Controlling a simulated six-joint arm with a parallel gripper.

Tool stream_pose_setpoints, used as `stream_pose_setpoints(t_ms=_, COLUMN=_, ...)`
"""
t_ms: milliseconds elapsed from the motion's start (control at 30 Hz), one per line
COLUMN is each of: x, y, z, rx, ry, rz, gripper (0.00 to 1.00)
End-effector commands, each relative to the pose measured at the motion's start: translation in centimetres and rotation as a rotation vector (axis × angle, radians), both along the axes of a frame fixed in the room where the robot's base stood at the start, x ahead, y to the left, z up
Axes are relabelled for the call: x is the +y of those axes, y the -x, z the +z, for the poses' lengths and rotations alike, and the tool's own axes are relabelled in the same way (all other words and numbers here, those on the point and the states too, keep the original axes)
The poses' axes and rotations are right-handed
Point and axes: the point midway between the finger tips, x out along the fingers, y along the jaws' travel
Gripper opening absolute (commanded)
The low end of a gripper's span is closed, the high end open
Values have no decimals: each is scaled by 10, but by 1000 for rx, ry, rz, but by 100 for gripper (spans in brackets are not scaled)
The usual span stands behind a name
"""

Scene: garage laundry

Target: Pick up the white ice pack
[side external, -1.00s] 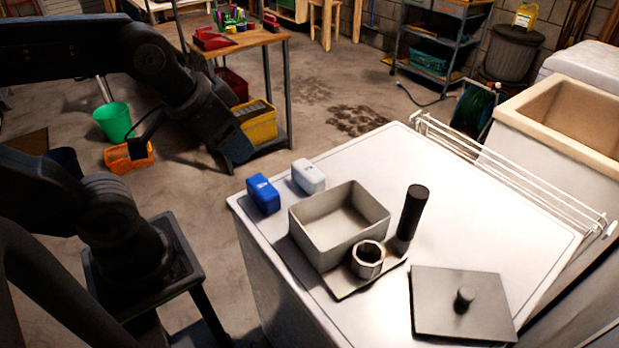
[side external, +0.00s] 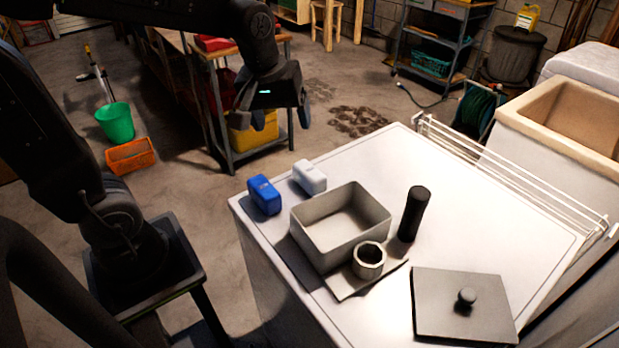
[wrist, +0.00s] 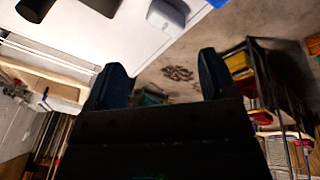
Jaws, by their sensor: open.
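The white ice pack (side external: 310,178) is a small rounded block near the far left corner of the white table top. In the wrist view the white ice pack (wrist: 166,16) shows at the top, beyond the fingers. My gripper (side external: 283,116) is above and behind the white ice pack in the side view, apart from it, with nothing in it. Its two fingers stand wide apart in the wrist view (wrist: 162,84). A blue ice pack (side external: 264,195) stands just left of the white one, beside it.
A grey open box (side external: 305,238), a ring-shaped cup (side external: 369,272) and an upright black cylinder (side external: 413,213) stand right of the ice packs. A dark lid with a knob (side external: 445,322) lies at the front. A wire rack (side external: 520,180) runs along the far edge.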

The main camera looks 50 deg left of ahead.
Motion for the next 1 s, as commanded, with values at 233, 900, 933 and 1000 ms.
stream_pose_setpoints(t_ms=233, x=30, y=-69, z=-51, rx=155, ry=95, rz=513, gripper=78)
stream_pose_setpoints(t_ms=900, x=48, y=-97, z=-152, rx=230, ry=121, rz=806, gripper=78)
stream_pose_setpoints(t_ms=933, x=48, y=-97, z=-156, rx=230, ry=121, rz=805, gripper=78)
stream_pose_setpoints(t_ms=1000, x=48, y=-98, z=-165, rx=229, ry=122, rz=804, gripper=78)
